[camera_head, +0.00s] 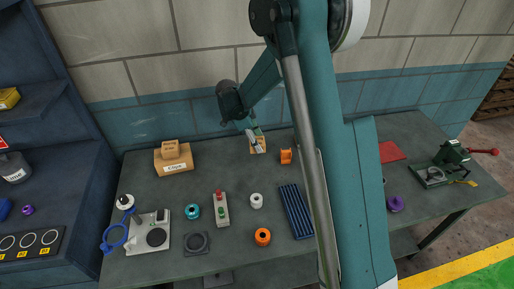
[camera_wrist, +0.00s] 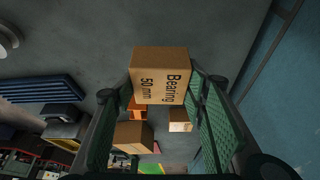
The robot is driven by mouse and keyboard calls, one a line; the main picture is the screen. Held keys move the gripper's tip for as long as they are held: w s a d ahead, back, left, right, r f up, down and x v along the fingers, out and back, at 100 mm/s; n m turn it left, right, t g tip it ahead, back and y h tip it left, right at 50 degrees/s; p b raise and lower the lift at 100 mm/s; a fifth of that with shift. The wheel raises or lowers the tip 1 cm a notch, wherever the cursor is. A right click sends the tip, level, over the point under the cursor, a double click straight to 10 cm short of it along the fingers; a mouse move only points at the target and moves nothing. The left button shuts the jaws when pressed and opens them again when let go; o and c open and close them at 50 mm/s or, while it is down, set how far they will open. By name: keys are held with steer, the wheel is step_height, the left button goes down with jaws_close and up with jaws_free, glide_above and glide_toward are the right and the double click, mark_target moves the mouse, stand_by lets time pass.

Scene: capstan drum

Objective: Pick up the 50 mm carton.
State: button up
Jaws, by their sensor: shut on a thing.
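The 50 mm carton is a brown box, marked "Bearing 50 mm" in the wrist view (camera_wrist: 160,78). My gripper (camera_wrist: 158,92) has its green fingers on either side of the carton and is shut on it. In the head view my gripper (camera_head: 252,134) is toward the back of the bench, with a small brown carton (camera_head: 259,147) at its tip. I cannot tell whether the carton touches the bench top.
A small carton (camera_head: 170,149) sits on a larger carton (camera_head: 174,165) at the back left of the grey bench (camera_head: 140,175). An orange spool (camera_head: 286,156) stands just right of my gripper. A blue ribbed tray (camera_head: 296,211) lies nearer the front. The wall is close behind.

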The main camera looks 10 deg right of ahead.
mark_target(261, 141)
steer(key=shift+r, duration=2.45)
